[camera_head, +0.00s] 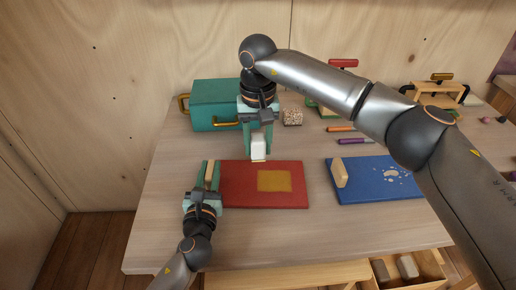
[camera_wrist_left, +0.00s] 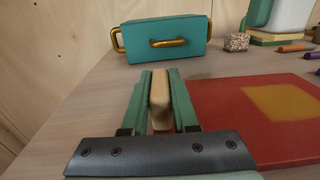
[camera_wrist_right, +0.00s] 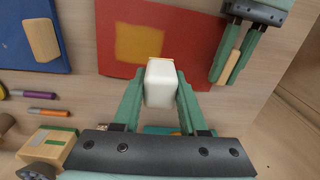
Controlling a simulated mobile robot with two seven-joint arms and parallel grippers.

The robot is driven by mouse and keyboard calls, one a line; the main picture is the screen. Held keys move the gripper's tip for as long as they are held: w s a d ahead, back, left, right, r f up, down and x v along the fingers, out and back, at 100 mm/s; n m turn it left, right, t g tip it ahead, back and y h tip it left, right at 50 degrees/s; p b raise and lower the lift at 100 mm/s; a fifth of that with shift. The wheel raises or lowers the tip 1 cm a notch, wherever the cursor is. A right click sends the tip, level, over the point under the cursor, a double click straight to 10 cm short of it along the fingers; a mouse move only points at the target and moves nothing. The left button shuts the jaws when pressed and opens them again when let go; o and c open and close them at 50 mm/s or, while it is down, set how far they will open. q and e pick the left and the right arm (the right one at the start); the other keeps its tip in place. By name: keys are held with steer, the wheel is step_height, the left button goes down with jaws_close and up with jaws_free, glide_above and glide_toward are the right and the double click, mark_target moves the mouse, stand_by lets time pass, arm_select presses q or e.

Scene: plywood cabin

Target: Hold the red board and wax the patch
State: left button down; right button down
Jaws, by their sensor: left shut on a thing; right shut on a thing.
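The red board (camera_head: 235,195) lies flat on the table with a yellow-orange patch (camera_head: 274,181) right of its middle. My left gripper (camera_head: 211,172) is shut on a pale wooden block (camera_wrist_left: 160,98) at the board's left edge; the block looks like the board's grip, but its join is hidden. My right gripper (camera_head: 258,143) is shut on a white block (camera_wrist_right: 160,84) with a thin tan edge at its tip. In the head view, this block is near the board's far edge, up and left of the patch. Whether it touches the board is unclear.
A blue board (camera_head: 360,194) with a wooden block (camera_head: 340,173) and pale flecks lies to the right. A teal box (camera_head: 215,103) with brass handles stands behind. A speckled cube (camera_head: 292,117) and crayons (camera_head: 353,141) lie at the back. Bare table surrounds the red board.

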stand_by(0.4)
arm_select(q)
steer(key=c, duration=0.6)
jaws_free()
steer(key=s, duration=0.8)
steer(key=s+a, duration=0.1)
steer(key=s, duration=0.3)
